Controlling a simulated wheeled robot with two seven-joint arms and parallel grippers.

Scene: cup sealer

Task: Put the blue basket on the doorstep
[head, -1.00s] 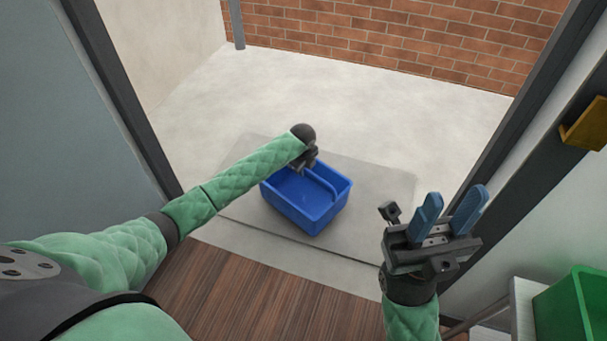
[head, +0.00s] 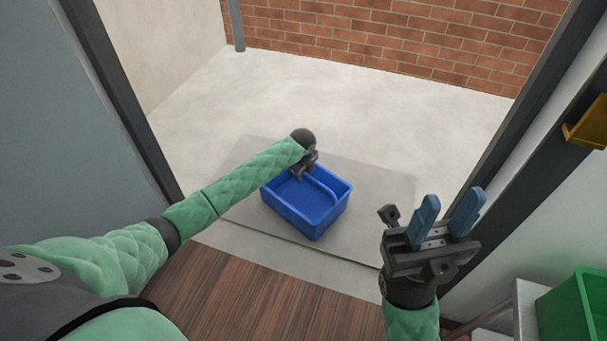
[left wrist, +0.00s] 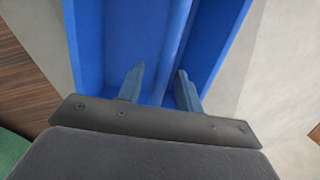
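The blue basket (head: 306,214) sits upright on the grey slab of the doorstep (head: 375,190), just outside the door opening. Its handle (left wrist: 172,45) runs lengthwise in the left wrist view. My left gripper (left wrist: 160,75) is over the basket, with its two fingers apart on either side of the handle and a gap visible beside it. In the head view the left gripper (head: 302,172) is at the basket's far side, its fingertips hard to make out. My right gripper (head: 447,212) is open and empty, pointing up at the right.
Dark door frame posts (head: 130,105) stand left and right of the opening. A brick wall (head: 400,40) closes the back beyond pale paving. Wooden floor (head: 235,295) lies on my side. A green bin (head: 575,310) stands on a stand at the lower right.

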